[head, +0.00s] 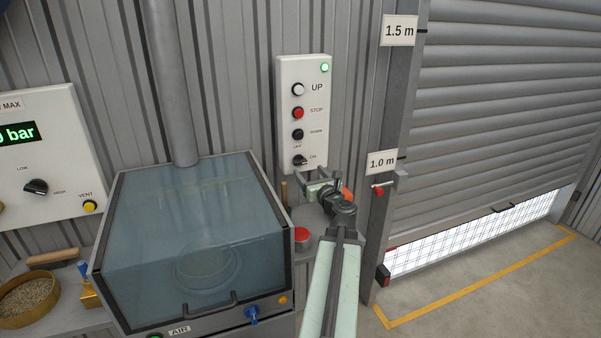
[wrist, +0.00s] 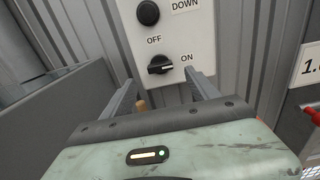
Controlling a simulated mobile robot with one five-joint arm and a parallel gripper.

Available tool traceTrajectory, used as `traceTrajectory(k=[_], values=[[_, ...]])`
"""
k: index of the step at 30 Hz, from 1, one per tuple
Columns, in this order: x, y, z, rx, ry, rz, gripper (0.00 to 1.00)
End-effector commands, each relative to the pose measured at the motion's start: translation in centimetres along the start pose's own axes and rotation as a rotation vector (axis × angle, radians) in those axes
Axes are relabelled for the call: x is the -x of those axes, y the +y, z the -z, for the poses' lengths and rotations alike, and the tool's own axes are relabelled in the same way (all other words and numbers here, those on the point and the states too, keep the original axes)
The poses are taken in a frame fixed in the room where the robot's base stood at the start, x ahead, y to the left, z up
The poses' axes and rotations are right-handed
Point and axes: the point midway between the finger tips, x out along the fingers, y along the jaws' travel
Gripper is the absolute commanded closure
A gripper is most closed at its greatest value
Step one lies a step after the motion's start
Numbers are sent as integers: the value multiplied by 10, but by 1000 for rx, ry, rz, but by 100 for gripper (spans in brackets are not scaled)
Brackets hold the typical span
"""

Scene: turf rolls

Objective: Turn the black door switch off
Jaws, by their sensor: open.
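The black door switch (head: 300,160) is a rotary knob at the bottom of a white control panel (head: 288,133) on the corrugated wall. In the wrist view the knob (wrist: 160,65) lies nearly level, in line with the ON label at its right; OFF is printed above it to the left. My gripper (head: 311,174) is just below and in front of the panel. Its two fingers are spread and empty. In the wrist view the knob appears between and slightly beyond the fingertips (wrist: 160,80); no contact shows.
Above the switch are UP, STOP (head: 298,113) and DOWN buttons and a lit green lamp (head: 325,68). A glass-topped cabinet (head: 195,240) stands left of my arm. A red button (head: 301,235) is below the gripper. The roller door (head: 500,110) at right is partly raised.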

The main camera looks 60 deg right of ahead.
Motion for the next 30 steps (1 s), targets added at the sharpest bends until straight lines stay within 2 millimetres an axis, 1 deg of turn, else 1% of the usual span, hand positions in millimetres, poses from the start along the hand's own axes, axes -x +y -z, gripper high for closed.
traceTrajectory(k=[5,12,15,18,23,26,27,30], values=[[-17,-1,-1,0,0,-1,31],[-63,0,-1,0,0,-3,31],[-75,1,-1,0,0,-3,31],[-79,1,-1,0,0,-2,31],[-78,2,-1,0,0,-2,31],[-78,2,-1,0,0,-2,56],[-78,2,-1,0,0,-2,67],[-78,2,-1,0,0,-2,93]])
